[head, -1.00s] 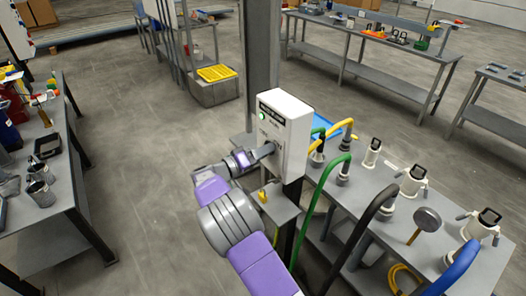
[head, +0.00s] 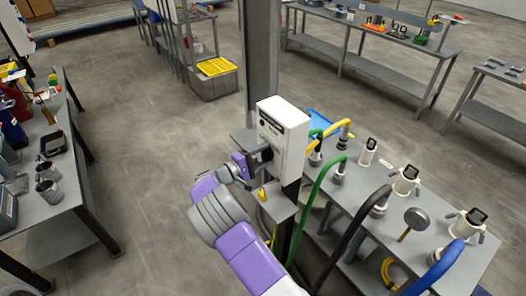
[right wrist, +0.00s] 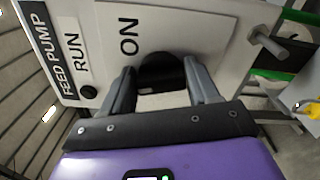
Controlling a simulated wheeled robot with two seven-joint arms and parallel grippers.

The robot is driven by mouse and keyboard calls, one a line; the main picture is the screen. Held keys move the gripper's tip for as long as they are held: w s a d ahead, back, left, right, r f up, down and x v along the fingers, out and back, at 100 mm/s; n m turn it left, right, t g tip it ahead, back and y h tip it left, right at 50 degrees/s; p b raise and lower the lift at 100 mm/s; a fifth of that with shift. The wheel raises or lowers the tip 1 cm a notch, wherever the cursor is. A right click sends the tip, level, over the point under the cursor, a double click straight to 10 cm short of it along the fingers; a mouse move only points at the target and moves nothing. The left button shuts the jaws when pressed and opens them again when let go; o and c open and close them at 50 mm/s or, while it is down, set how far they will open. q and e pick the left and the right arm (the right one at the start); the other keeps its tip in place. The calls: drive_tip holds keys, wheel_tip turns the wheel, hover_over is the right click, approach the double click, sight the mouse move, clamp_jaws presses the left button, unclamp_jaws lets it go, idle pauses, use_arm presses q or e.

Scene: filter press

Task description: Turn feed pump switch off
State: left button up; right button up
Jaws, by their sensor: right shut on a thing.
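The white feed pump switch box (head: 286,126) stands upright at the corner of the hose table. The right wrist view shows its face, with a FEED PUMP label (right wrist: 50,52), a RUN label and an ON label (right wrist: 128,38). A black switch knob (right wrist: 162,72) sits near the ON label. A dark, unlit round lamp (right wrist: 88,92) is beside the RUN label. My right gripper (right wrist: 162,82) is shut on the knob, one finger on each side. In the head view my right gripper (head: 262,156) is against the box's left face. My left gripper is out of view.
A grey table (head: 398,232) with green, black, yellow and blue hoses and white fittings lies right of the box. A small bracket with a yellow item (head: 262,194) is just below my gripper. A grey post (head: 262,60) stands behind.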

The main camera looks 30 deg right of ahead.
drive_tip(key=n+p, duration=0.3)
drive_tip(key=n, duration=0.2)
drive_tip(key=shift+r+n+p, duration=0.15)
drive_tip(key=shift+n+p, duration=0.15)
idle(0.4)
drive_tip(key=o, duration=1)
drive_tip(key=shift+c, duration=0.2)
drive_tip(key=shift+a, duration=0.1)
drive_tip(key=a, duration=0.7)
drive_tip(key=shift+s+a, duration=0.2)
drive_tip(key=shift+s, duration=0.1)
